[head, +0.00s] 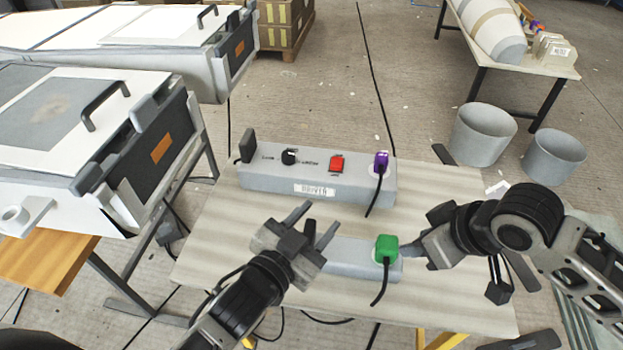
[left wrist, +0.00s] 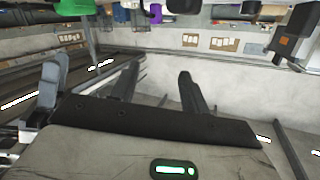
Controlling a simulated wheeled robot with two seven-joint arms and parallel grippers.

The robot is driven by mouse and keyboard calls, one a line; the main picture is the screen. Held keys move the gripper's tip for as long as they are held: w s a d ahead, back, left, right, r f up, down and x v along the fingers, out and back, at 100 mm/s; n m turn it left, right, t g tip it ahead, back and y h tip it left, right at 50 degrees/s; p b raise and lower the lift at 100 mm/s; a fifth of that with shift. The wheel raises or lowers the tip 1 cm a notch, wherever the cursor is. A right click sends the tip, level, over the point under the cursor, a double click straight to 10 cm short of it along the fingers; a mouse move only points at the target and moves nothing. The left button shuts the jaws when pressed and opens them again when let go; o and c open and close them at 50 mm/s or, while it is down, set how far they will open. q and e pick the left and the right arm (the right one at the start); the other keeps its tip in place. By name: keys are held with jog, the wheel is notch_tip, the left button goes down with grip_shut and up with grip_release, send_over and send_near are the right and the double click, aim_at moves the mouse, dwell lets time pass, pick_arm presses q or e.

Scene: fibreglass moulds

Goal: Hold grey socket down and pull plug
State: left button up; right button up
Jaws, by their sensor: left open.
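The grey socket (head: 345,256) is a low box on the front of the table. A green plug (head: 387,248) stands at its right end, with a black cable hanging forward. My left gripper (head: 319,217) is open and empty, above the socket's left part, which it partly hides. In the left wrist view its two fingers (left wrist: 157,80) are apart with nothing between them. My right gripper (head: 412,251) is at the socket's right end, close beside the green plug. Its fingertips are too small and partly hidden to tell whether they touch or grip anything.
Behind is a longer grey box (head: 315,175) labelled DRIVER, with a black knob, a red switch (head: 337,163) and a purple plug (head: 381,161). White moulds (head: 85,110) stand at the left. Two grey buckets (head: 483,135) stand right of the table (head: 225,240).

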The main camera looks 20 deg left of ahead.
pick_arm(q)
jog(key=w+d+r+m+h, duration=0.1)
jog(key=d+r+m+h, duration=0.35)
jog(key=r, duration=0.25)
jog(key=d+r+m+g+h, duration=0.1)
jog(key=d+r+m+h, duration=0.35)
jog(key=r+m, duration=0.2)
jog(key=w+d+r+m+h, duration=0.1)
jog(key=d+r+m+h, duration=0.35)
jog(key=r, duration=0.35)
jog(key=s+d+r+m+g+h, duration=0.45)
jog(key=d+m+g, duration=0.25)
jog(key=m+g, duration=0.5)
jog(key=m+g+y, duration=0.1)
jog(key=g+y, duration=0.2)
jog(key=y, duration=2)
send_over(309, 230)
notch_tip(309, 230, down, 20)
jog(key=r, duration=0.1)
notch_tip(309, 230, down, 16)
jog(key=shift+r, duration=0.2)
